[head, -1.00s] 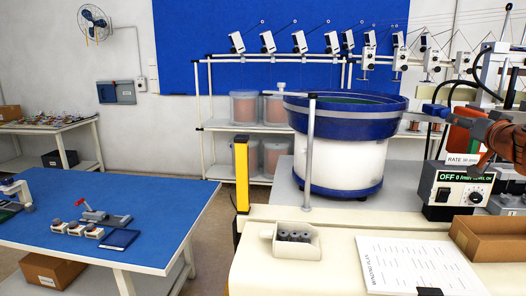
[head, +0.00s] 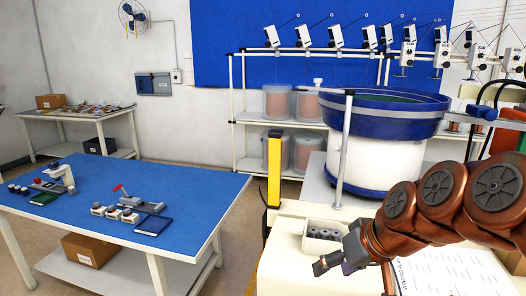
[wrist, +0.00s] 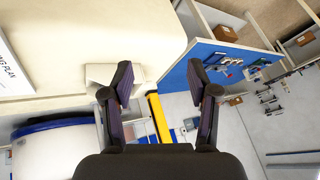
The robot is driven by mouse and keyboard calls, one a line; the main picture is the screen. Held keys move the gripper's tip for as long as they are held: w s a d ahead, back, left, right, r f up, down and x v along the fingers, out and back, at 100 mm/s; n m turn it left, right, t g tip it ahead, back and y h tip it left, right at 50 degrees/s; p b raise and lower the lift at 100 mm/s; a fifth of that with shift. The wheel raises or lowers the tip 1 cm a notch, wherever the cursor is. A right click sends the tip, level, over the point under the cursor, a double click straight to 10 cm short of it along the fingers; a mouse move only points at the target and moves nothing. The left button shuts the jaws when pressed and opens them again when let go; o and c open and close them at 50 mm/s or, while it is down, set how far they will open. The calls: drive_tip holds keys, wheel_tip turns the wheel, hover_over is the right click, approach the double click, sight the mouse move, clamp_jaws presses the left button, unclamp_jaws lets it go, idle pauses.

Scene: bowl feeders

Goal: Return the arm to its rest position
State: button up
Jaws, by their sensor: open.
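My gripper (head: 338,264) is at the end of my copper-coloured arm, which reaches in from the right over the cream bench top (head: 285,262). In the wrist view my gripper (wrist: 161,85) has its two dark fingers spread wide, with nothing between them. In the head view it is just in front of a small white bin (head: 319,243) that holds several grey cylinders. My arm covers part of a printed sheet (head: 455,272) on the bench.
A blue-rimmed bowl feeder (head: 385,115) stands behind the arm, with a metal post (head: 343,150) in front of it. A yellow post (head: 274,168) stands at the bench's left. A blue-topped table (head: 190,190) is further left, with open floor between.

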drive_tip(key=s+d+f+m+g+h, duration=0.1)
drive_tip(key=s+f, duration=0.4)
drive_tip(key=s, duration=0.6)
drive_tip(key=s+d+f+m+g+h, duration=0.1)
drive_tip(key=s+d+f+g+h, duration=0.2)
drive_tip(key=s, duration=0.8)
wheel_tip(320, 180, down, 4)
drive_tip(key=g, duration=0.2)
drive_tip(key=shift+s+r+g, duration=0.2)
drive_tip(key=shift+s+g, duration=0.1)
drive_tip(key=shift+g, duration=0.1)
